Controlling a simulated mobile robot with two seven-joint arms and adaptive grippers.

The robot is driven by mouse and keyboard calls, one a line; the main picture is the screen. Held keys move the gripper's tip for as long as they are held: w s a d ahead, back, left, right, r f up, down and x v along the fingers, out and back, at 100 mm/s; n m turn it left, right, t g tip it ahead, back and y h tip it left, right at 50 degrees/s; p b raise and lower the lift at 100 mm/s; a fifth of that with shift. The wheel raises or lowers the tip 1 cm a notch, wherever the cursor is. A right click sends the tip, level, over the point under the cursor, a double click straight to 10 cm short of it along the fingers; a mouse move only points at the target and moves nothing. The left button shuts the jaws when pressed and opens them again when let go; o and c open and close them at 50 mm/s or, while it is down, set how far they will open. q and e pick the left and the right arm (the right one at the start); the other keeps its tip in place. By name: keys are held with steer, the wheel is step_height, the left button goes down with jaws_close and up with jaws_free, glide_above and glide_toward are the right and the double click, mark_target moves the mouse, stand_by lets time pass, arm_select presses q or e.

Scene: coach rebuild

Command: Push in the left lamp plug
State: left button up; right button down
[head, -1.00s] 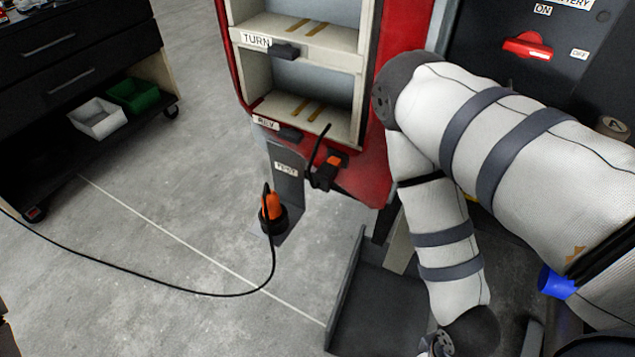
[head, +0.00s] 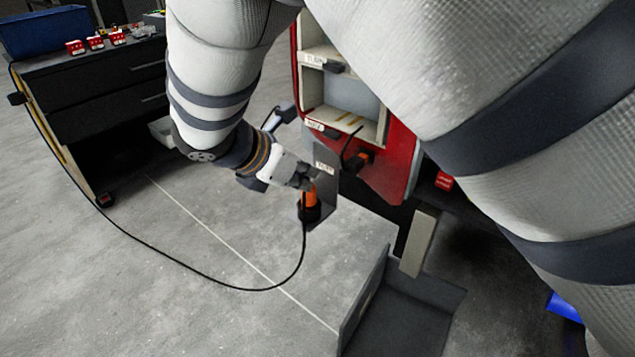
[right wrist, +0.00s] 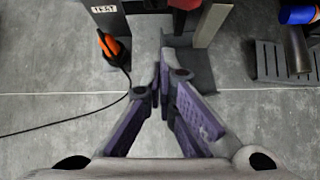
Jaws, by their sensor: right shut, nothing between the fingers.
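An orange plug (head: 311,197) with a black collar and cable stands upright at the foot of a grey bracket labelled TEST (head: 325,168). It also shows in the right wrist view (right wrist: 113,46). A second orange and black plug (head: 360,160) with a short black lead is on the red lamp housing (head: 396,165).
Dark levers sit by the TURN (head: 334,68) and REV (head: 332,133) labels. A black cable (head: 250,289) loops over the floor. A dark workbench (head: 110,100) stands at left, a dark tray (head: 400,310) at lower right. Floor at lower left is mostly clear.

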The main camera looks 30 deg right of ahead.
steer(key=shift+w+r, duration=0.5)
steer(key=shift+r, duration=0.3)
steer(key=b, duration=0.1)
glide_toward(347, 172)
step_height(347, 172, down, 4)
arm_select(q)
steer(key=shift+s+f+g, duration=0.3)
steer(key=shift+s+f, duration=0.35)
arm_select(e)
steer(key=d, duration=0.1)
steer(key=w+d, duration=0.1)
steer(key=d, duration=0.1)
steer(key=shift+w+d, duration=0.3)
steer(key=shift+d, duration=0.1)
